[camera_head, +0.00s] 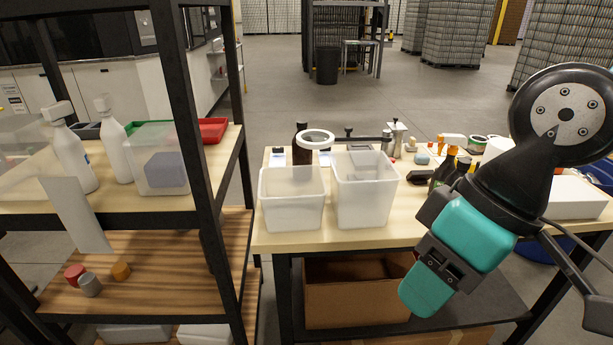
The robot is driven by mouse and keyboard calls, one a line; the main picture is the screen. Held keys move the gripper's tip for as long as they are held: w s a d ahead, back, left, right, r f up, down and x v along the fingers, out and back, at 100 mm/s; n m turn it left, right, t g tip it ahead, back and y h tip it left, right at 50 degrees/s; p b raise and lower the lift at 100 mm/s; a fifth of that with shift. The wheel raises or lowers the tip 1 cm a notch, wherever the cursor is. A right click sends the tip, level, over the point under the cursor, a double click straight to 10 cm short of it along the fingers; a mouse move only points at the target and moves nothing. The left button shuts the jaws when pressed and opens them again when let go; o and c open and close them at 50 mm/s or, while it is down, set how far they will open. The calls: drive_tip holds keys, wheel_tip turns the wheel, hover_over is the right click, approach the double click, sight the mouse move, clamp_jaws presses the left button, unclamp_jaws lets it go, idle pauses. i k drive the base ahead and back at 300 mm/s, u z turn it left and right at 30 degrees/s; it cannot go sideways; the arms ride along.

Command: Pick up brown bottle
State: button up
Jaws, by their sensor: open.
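A dark brown bottle (301,143) stands upright on the wooden table top (395,229), at its back left. Its lower part is hidden behind a translucent white bin. The white ring of a magnifier lamp (315,139) overlaps its right side. My gripper (588,285) is at the far right, in front of the table, well apart from the bottle. It is open, and part of it lies outside the picture. No object shows in it.
Two translucent bins (292,200) (364,204) stand on the table before the bottle. Dark bottles with orange tops (445,165) stand at the right, partly behind my arm. A black-framed shelf (195,120) rises at the left. A cardboard box (352,296) sits under the table.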

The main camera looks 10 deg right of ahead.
sight(301, 156)
drive_tip(key=u, duration=0.6)
drive_tip(key=i, duration=1.5)
drive_tip(key=z, duration=0.7)
